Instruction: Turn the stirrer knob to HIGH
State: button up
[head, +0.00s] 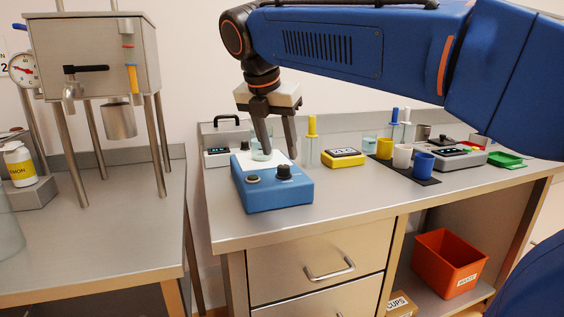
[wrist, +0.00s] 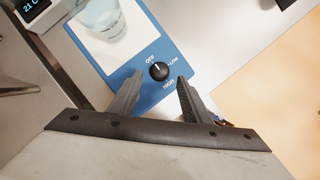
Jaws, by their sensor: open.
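The blue stirrer (head: 272,195) stands on the right bench near its left end, with a white top plate and a glass beaker (head: 259,155) on it. Its black stirrer knob (head: 284,171) is on the front right. In the wrist view the knob (wrist: 159,72) has OFF, LOW and HIGH printed around it. Its small white mark appears to point toward OFF. My gripper (head: 279,156) is open above the stirrer. In the wrist view its fingers (wrist: 160,80) lie on either side of the knob, apparently not touching it.
A black mat with cups (head: 424,161) is farther right. A display device (head: 217,155) is behind left. Bench space in front is clear.

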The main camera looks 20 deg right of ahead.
aim_at(283, 166)
jog(key=shift+x, duration=2.5)
jog(key=shift+c, duration=0.4)
jog(key=c, duration=1)
